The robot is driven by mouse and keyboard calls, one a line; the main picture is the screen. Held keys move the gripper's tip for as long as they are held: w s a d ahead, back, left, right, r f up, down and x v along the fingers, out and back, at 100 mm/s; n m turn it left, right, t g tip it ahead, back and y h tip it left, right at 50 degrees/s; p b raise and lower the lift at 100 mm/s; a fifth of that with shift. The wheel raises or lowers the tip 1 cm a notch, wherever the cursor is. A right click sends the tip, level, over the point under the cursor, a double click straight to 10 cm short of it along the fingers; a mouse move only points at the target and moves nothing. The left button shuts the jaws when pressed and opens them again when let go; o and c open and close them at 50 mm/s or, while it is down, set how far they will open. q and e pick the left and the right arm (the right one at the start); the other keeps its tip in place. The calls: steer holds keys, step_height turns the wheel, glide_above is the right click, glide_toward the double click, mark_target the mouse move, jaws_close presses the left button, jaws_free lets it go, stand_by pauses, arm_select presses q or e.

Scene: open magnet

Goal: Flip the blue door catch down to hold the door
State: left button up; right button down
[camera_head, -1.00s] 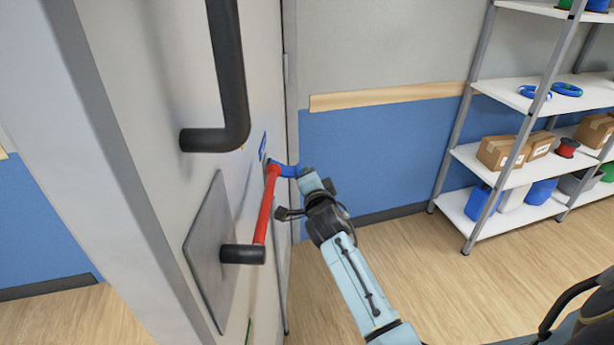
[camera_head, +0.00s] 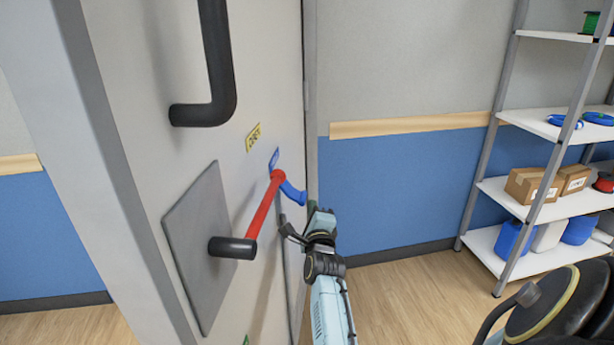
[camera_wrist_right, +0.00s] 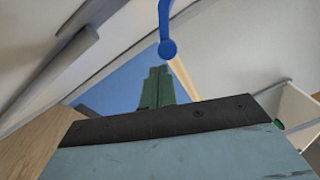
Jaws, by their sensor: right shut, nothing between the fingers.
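The blue door catch (camera_head: 292,192) sits beside the top of the red lever on the pale door (camera_head: 150,165). It sticks out to the right, its free end sloping down. The red lever (camera_head: 264,208) has a black grip (camera_head: 232,247). My right gripper (camera_head: 319,213) is shut and empty, just right of and below the catch's free end. In the right wrist view the closed green fingers (camera_wrist_right: 157,84) are below the rounded end of the catch (camera_wrist_right: 167,48); a gap shows between them. My left gripper is not in view.
A black door handle (camera_head: 222,75) stands out above the lever. A grey plate (camera_head: 195,250) lies behind the black grip. Shelves (camera_head: 540,125) with boxes and spools stand at the right. Open floor (camera_head: 400,295) lies between the door and the shelves.

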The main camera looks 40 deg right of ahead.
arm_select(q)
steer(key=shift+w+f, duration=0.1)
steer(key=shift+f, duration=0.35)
arm_select(e)
steer(key=shift+w+a+f, duration=0.25)
steer(key=shift+a+f, duration=0.2)
steer(key=shift+a, duration=0.25)
steer(key=shift+d, duration=0.1)
